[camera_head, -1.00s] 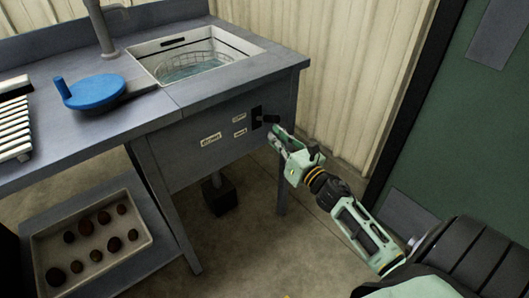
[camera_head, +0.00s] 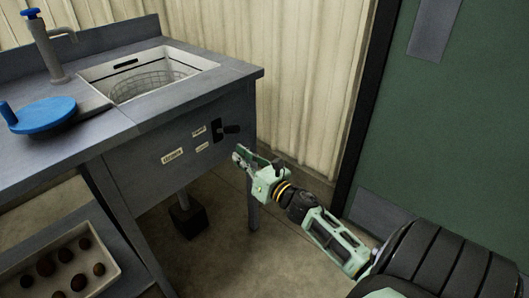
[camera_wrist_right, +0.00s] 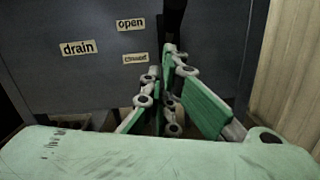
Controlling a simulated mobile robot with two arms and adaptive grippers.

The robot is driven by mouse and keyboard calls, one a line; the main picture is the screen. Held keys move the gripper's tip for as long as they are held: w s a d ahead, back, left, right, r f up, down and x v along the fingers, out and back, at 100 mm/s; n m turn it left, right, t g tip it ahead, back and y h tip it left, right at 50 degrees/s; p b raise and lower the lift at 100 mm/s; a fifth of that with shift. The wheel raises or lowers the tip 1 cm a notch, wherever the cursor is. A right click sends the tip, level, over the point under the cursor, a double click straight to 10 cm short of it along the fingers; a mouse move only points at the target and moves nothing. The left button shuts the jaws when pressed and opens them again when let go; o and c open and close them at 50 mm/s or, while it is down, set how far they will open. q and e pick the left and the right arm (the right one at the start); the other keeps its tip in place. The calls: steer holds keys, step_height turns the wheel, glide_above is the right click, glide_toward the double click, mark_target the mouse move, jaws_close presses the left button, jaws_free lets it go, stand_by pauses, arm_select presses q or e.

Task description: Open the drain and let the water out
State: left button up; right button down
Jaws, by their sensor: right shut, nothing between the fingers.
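The sink (camera_head: 147,77) is set in the grey worktop at upper left, with a wire basket (camera_head: 152,84) in it; I see no blue water in it. The drain lever (camera_head: 232,129) is a dark handle sticking out of a black slot (camera_head: 217,132) in the front panel. It stands about level with the "open" label (camera_head: 199,131), above the "closed" label (camera_head: 202,147). My right gripper (camera_head: 240,154) is shut and empty, just below the lever and seemingly apart from it. In the wrist view its fingers (camera_wrist_right: 172,60) hide part of the slot. My left gripper is not in view.
A tray (camera_head: 112,262) of potatoes sits on the lower shelf. A green panel (camera_head: 450,150) stands at right. The floor under the sink is mostly open.

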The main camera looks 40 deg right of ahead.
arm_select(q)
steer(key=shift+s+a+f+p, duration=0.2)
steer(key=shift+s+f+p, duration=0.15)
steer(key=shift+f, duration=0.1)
arm_select(e)
steer(key=s+r, duration=0.1)
steer(key=s, duration=0.9)
steer(key=shift+d+r, duration=0.15)
steer(key=shift+r, duration=0.2)
